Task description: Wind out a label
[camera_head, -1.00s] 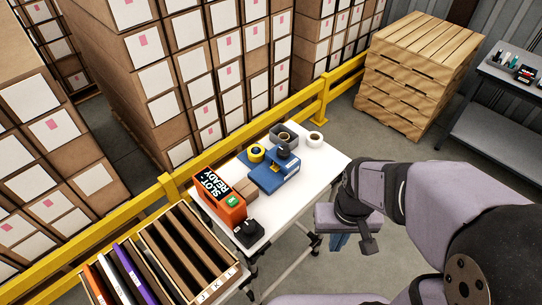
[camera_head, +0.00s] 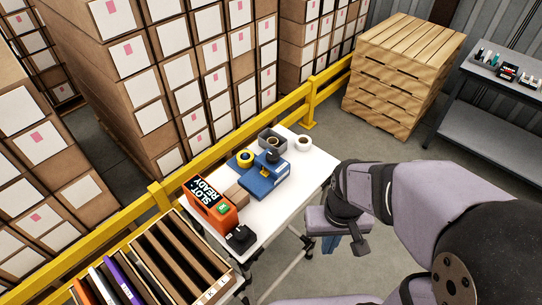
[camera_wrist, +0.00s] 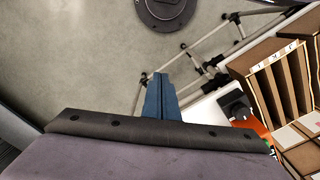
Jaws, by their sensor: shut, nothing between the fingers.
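A blue dispenser-like device (camera_head: 266,181) with a black knob (camera_head: 273,156) stands on the white table (camera_head: 295,200). A white roll (camera_head: 303,143) lies at the table's far right corner, and a grey tray (camera_head: 268,137) holding a dark-centred roll is beside it. I cannot tell which of these carries the label. My gripper (camera_head: 331,243) is shut and empty, in front of the table's right edge and apart from everything on it. Its blue fingers also show in the wrist view (camera_wrist: 160,100), pointing over bare floor beside the table.
A yellow rail (camera_head: 230,143) runs behind. Floor right of the table is free.

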